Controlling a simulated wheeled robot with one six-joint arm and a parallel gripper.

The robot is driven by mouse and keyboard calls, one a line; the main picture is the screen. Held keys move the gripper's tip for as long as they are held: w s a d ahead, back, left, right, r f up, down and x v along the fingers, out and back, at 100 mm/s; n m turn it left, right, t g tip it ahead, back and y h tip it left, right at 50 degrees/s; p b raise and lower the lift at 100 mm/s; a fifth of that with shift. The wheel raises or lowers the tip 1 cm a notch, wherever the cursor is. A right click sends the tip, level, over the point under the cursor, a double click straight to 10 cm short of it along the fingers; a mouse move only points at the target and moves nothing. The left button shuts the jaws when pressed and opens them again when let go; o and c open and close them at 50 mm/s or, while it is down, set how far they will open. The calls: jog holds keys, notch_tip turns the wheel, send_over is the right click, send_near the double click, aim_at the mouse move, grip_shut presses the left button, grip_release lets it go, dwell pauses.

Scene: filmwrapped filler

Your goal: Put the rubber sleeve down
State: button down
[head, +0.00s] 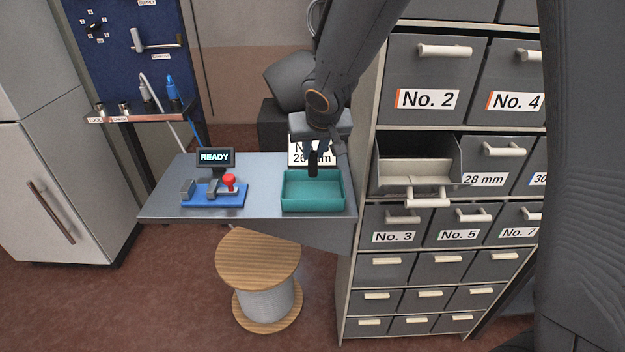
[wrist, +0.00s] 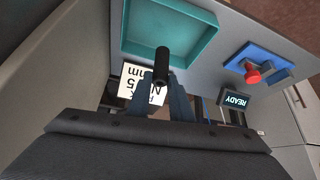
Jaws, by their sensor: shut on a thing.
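The rubber sleeve (head: 313,161) is a short black tube. My gripper (head: 318,145) is shut on it and holds it roughly upright in the head view, with its lower end over the back part of the teal tray (head: 313,207). In the wrist view the sleeve (wrist: 162,62) sticks out from between the fingers of my gripper (wrist: 163,88), across the rim of the tray (wrist: 127,28). The tray's visible floor is bare. I cannot tell how high the sleeve's end is above it.
The tray stands on a grey side table (head: 262,180). A blue fixture (head: 200,195) with a red knob and a READY display (head: 215,157) stand to its left. A white label card (head: 299,153) is behind the tray. An open drawer (head: 421,168) juts from the cabinet at right.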

aim_at(314, 171)
jog(key=shift+f+b, duration=2.4)
jog(key=shift+f, duration=0.85)
jog(key=shift+f, duration=0.1)
jog(key=c, duration=1.6)
grip_release()
jog(key=shift+r, duration=0.2)
jog(key=p+v, duration=0.4)
jog(key=v, duration=0.8)
jog(key=shift+p, duration=0.4)
